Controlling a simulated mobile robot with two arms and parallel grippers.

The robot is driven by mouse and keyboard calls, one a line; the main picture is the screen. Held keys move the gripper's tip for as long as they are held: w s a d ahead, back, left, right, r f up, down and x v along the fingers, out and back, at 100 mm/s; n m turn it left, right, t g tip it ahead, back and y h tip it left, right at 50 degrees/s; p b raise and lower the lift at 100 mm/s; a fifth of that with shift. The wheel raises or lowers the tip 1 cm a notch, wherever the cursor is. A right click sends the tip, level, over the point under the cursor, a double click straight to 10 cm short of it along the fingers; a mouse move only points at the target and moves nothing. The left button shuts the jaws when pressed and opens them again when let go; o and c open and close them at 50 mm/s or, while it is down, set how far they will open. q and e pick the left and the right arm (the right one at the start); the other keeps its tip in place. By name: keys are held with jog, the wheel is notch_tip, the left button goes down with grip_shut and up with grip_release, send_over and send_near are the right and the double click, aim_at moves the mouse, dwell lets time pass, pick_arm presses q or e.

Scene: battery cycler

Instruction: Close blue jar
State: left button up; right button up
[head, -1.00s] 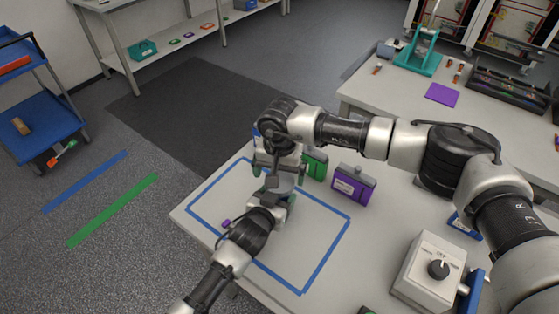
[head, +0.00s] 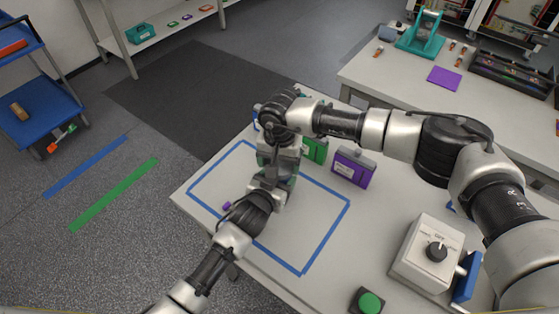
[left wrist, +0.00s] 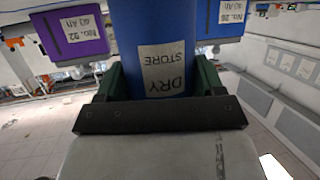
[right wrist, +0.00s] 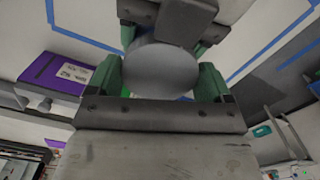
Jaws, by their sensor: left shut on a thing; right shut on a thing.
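The blue jar (left wrist: 153,40) fills the middle of the left wrist view and has a "DRY STORE" label. My left gripper (head: 272,188) is shut on the jar's sides. In the right wrist view, a round grey piece (right wrist: 160,70), which looks like the jar's lid, is between my right gripper's green fingers. My right gripper (head: 280,158) is shut on it, just above the left gripper in the head view. The jar is mostly hidden by the grippers there. I cannot tell whether lid and jar touch.
A purple case (head: 353,167) and a green case (head: 315,150) stand behind the blue tape outline (head: 325,240) on the table. A control box with a dial (head: 428,252) and a green button (head: 370,302) are to the right. A small purple object (head: 227,206) lies near the left arm.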

jog(key=m, duration=0.6)
jog(key=o, duration=0.9)
jog(key=shift+r, duration=2.25)
